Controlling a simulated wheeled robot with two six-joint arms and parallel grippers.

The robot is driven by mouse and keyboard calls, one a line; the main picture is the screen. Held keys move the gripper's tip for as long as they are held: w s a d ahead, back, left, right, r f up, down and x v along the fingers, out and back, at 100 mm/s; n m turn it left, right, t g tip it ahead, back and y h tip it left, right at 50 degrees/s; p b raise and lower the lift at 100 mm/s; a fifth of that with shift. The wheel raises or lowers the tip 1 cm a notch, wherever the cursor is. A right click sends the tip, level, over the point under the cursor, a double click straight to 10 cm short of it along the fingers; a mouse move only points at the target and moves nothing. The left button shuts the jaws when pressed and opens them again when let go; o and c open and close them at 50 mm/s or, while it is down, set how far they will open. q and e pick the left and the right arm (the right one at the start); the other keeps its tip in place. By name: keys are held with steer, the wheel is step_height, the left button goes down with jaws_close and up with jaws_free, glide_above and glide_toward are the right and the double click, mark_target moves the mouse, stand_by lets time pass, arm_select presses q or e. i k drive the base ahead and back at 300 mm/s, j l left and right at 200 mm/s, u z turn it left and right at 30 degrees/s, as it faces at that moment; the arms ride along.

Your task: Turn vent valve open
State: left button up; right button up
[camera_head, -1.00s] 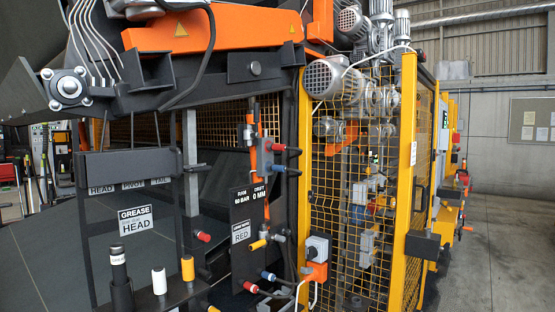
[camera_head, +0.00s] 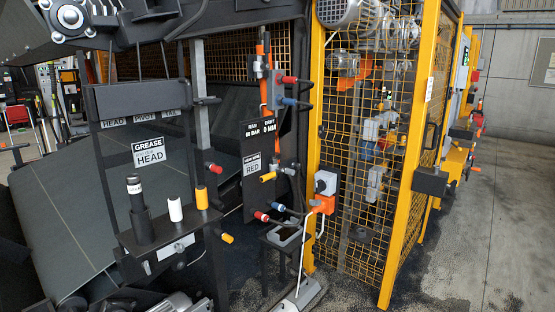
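No part is readably labelled as the vent valve. Several coloured handles stick out around a dark panel (camera_head: 254,145): a red one (camera_head: 289,79) and a blue one (camera_head: 290,101) at the top, a yellow one (camera_head: 268,177) in the middle, and a red one (camera_head: 262,216) and a blue one (camera_head: 278,206) at the bottom. A white label (camera_head: 254,165) on the panel ends in the word RED; its smaller line is unreadable. Another red handle (camera_head: 213,168) is to the left. Neither of my grippers is in view.
A dark rack with a GREASE HEAD sign (camera_head: 149,152) stands at front left, with black, white (camera_head: 175,208) and yellow (camera_head: 202,197) cylinders on its shelf. A yellow mesh cage (camera_head: 350,150) is right of the panel. Open concrete floor (camera_head: 470,240) lies at the right.

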mark_target(280, 170)
steer(key=i+l, duration=0.15)
steer(key=i, duration=0.55)
steer(key=i+l, duration=0.15)
steer(key=i, duration=0.55)
